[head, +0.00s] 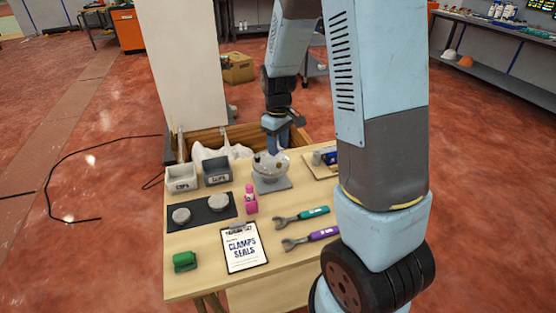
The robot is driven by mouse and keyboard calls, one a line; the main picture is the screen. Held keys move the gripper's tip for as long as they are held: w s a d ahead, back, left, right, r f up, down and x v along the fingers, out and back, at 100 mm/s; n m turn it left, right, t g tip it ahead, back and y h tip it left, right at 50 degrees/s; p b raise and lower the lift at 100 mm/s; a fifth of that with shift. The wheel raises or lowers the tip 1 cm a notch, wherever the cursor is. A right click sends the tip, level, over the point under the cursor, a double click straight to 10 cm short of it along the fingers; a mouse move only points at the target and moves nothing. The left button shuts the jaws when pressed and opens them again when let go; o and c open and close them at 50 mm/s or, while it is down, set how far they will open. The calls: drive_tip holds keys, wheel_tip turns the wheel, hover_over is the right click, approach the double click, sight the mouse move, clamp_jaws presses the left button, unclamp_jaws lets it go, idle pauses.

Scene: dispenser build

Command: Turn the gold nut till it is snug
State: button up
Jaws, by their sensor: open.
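A small round dispenser (264,166) with a clear or pale body stands on a grey base plate (272,186) near the back middle of the table. Small dark and gold-toned spots show on it, but I cannot make out the gold nut for certain. My gripper (273,146) is open and points down directly above the dispenser, at its top. Whether the fingers touch or surround anything there is too small to tell.
A white panel rises behind.

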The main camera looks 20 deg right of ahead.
sight(278, 163)
drive_tip(key=shift+f, duration=3.2)
clamp_jaws()
